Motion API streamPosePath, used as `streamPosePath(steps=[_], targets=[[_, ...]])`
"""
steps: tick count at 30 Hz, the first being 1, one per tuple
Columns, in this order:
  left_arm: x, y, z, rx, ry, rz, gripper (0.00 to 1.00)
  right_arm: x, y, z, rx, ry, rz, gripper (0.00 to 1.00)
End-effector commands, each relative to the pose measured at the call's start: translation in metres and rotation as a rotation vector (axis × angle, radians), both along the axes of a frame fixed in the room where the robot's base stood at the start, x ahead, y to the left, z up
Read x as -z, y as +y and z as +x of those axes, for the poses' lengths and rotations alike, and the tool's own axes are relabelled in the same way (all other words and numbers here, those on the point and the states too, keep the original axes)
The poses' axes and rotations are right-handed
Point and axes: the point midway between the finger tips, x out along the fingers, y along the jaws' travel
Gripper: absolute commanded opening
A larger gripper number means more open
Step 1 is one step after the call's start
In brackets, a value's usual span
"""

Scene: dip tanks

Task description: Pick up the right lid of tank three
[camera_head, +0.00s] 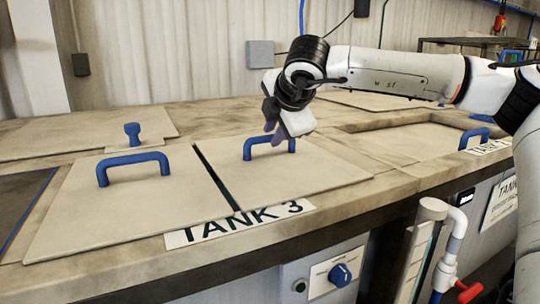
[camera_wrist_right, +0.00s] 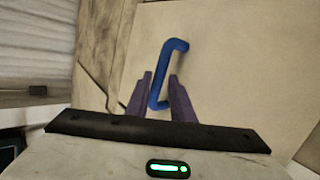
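The right lid of tank three (camera_head: 320,172) is a flat beige panel lying in place on the counter, behind the TANK 3 label (camera_head: 238,223). Its blue bar handle (camera_head: 289,140) stands upright and also shows in the right wrist view (camera_wrist_right: 172,60). My right gripper (camera_head: 274,138) reaches down onto this handle from above. In the right wrist view its purple fingers (camera_wrist_right: 160,77) are apart, one on each side of the bar, with a small gap showing. The handle's lower end is between the fingers. My left gripper is not in view.
The left lid of tank three (camera_head: 130,207), with its own blue handle (camera_head: 134,160), lies beside it across a narrow dark slot. Pipes with a red valve (camera_head: 468,291) stand before the counter at right.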

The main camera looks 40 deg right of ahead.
Motion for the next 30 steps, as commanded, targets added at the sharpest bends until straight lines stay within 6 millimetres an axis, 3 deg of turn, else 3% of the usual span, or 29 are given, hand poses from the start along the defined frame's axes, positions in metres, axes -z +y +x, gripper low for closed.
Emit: streamPosePath(steps=[7,16,21,30], targets=[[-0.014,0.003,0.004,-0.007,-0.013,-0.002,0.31,0.021,-0.013,0.022,0.002,0.002,0.001,0.21],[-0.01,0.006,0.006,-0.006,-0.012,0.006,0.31,0.025,-0.015,0.026,0.001,0.0,0.001,0.21],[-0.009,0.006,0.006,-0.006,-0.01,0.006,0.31,0.025,-0.015,0.026,0.001,0.0,0.001,0.0],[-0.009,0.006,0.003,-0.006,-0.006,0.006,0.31,0.025,-0.015,0.026,-0.001,0.001,-0.001,0.0]])
